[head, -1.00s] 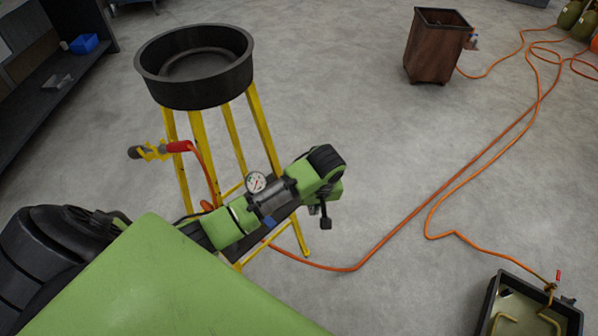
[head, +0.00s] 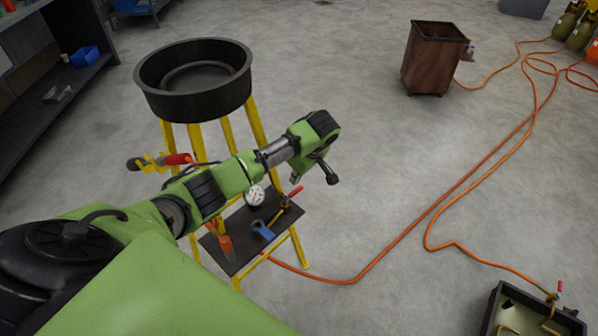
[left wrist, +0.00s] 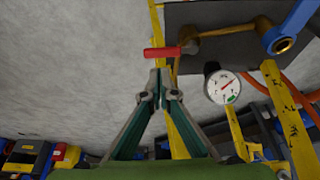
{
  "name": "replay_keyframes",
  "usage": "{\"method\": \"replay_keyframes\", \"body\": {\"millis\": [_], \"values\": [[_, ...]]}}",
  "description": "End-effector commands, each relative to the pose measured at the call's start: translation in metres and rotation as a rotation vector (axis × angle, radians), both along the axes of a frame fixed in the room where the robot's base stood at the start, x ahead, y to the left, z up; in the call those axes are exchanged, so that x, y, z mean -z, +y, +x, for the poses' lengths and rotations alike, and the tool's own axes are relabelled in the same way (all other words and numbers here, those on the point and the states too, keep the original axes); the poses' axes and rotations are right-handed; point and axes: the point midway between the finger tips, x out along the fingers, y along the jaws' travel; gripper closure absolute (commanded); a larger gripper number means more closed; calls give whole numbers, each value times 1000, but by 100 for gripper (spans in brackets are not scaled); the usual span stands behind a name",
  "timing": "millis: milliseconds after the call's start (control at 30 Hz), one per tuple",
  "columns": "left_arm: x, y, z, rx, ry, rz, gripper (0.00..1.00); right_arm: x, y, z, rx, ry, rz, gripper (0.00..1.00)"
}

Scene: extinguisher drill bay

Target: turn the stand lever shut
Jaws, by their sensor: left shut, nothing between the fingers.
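The stand lever is a small red handle (head: 296,191) on a brass valve at the right of the yellow stand's dark shelf (head: 285,220). In the left wrist view the red lever (left wrist: 161,53) lies crosswise just beyond my fingertips, with the brass pipe (left wrist: 225,32) running right from it. My left gripper (head: 327,177) is shut and empty, above and slightly right of the lever in the head view. Its fingertips also show in the wrist view (left wrist: 160,78). Whether they touch the lever is unclear. My right gripper is not in view.
A black pan (head: 195,105) tops the stand. A white gauge (head: 255,195) and blue fitting (head: 262,231) are at the shelf. A red-gripped nozzle (head: 177,159) hangs at left. Orange hose (head: 400,236) crosses the floor. A brown bin (head: 428,68) and black tray (head: 490,318) stand apart.

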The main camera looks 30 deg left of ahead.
Motion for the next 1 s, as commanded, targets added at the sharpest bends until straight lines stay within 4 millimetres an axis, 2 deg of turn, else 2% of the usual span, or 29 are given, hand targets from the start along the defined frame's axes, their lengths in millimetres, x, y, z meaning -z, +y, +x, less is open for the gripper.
{"method": "replay_keyframes", "body": {"millis": [100, 300, 767, 1000], "values": [[18, 6, 1, -1, 2, 1, 100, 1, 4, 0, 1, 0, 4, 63], [33, 11, 2, 1, 0, 1, 100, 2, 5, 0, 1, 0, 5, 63], [35, 11, 2, 8, -1, 0, 100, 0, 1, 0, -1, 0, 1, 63], [32, 6, 2, 75, 1, -2, 100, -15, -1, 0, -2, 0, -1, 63]]}}
